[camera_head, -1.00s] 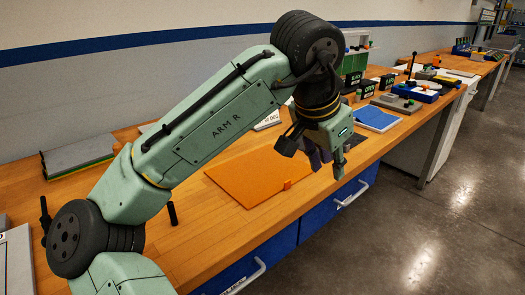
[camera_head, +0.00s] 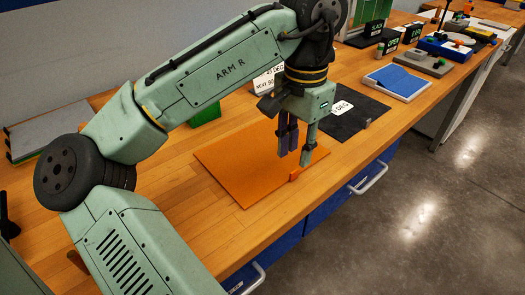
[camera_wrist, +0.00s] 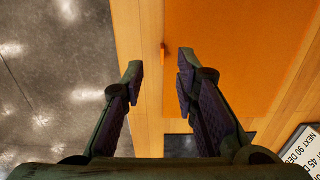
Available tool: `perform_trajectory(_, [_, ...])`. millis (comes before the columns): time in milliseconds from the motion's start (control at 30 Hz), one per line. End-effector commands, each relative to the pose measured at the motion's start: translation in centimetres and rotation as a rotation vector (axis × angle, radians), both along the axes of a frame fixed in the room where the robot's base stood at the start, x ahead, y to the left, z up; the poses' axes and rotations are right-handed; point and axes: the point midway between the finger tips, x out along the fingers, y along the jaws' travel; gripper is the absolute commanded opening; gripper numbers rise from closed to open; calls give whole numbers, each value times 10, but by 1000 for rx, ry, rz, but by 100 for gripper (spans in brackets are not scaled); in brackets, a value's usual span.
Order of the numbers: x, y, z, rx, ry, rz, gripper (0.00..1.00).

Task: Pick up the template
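A flat orange sheet (camera_head: 240,170) lies on the wooden bench, with a small orange tab (camera_head: 296,173) standing up at its front edge. A black sheet (camera_head: 352,118) with a white label and a grey tab lies to its right. I cannot tell for sure which sheet is the template. My gripper (camera_head: 294,158) points down above the orange sheet's front right part, close to the tab. In the wrist view my gripper (camera_wrist: 161,62) is open and empty, with the orange tab (camera_wrist: 162,52) lined up between its fingertips, apart from both.
A blue pad on a white board (camera_head: 398,80) lies farther right. A white sign (camera_head: 268,78) and a green block (camera_head: 205,112) stand behind the sheets. Drawers with handles (camera_head: 368,180) front the bench. The wood left of the orange sheet is clear.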

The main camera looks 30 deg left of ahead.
Motion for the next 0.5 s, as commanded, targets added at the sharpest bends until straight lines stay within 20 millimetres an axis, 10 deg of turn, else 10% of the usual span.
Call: perform_trajectory(500, [3,1,-56,0,-2,1,28])
